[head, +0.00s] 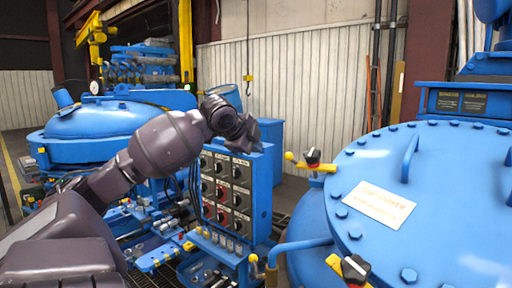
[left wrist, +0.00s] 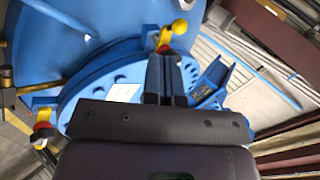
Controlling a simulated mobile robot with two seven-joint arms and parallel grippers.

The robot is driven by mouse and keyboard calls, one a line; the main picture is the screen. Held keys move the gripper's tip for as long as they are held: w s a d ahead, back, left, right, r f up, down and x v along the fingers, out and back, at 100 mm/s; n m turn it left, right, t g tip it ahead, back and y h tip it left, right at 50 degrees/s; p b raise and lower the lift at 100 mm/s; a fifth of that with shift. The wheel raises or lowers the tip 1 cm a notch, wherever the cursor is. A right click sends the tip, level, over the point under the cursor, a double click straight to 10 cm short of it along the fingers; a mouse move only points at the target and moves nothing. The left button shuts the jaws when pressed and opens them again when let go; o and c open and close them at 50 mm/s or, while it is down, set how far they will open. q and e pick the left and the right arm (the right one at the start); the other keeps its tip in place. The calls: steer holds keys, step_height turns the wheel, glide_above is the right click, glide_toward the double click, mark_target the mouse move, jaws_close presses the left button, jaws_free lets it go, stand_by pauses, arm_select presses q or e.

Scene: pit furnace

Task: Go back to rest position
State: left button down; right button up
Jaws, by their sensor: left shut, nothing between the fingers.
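My left arm comes in from the left in the head view and reaches to the middle. Its left gripper (head: 246,132) is raised in front of the top of the blue control panel (head: 258,195) and covers part of its upper edge. In the left wrist view the two dark fingers of the left gripper (left wrist: 167,75) are together, with nothing between them. Beyond them lies the round blue furnace lid, seen at an angle. My right gripper is in neither view.
A large blue furnace lid (head: 420,185) with bolts and a white label (head: 372,204) fills the right. Red-and-black knobs with yellow handles (head: 312,160) stick out at its edge. Another blue vessel (head: 115,118) stands at the left. A corrugated wall (head: 300,80) closes the back.

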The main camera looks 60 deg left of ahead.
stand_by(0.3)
arm_select(q)
steer(key=s+d+f+n+g, duration=0.2)
steer(key=s+f, duration=0.2)
steer(key=f, duration=0.9)
steer(key=s+d+f+n+g, duration=0.2)
steer(key=s+f, duration=0.1)
steer(key=f, duration=1)
steer(key=s+d+f+n+g+h, duration=0.1)
steer(key=s+d+f, duration=0.2)
steer(key=d+f, duration=0.3)
steer(key=s+d+f+n+g, duration=0.1)
steer(key=s+d+f+n, duration=0.1)
steer(key=s+d+f, duration=0.35)
steer(key=s+d+f+n+h, duration=0.1)
steer(key=s+d+f+n, duration=0.15)
steer(key=d, duration=0.75)
steer(key=s+d+f+n+h, duration=0.1)
steer(key=s+d+f+n, duration=0.15)
steer(key=d, duration=0.75)
steer(key=w+f+m+t+b, duration=0.1)
steer(key=w+f+t, duration=0.6)
steer(key=f, duration=0.4)
steer(key=shift+w+f+t, duration=0.25)
steer(key=shift+w+t, duration=0.15)
steer(key=shift+w, duration=0.15)
steer(key=shift+s, duration=0.1)
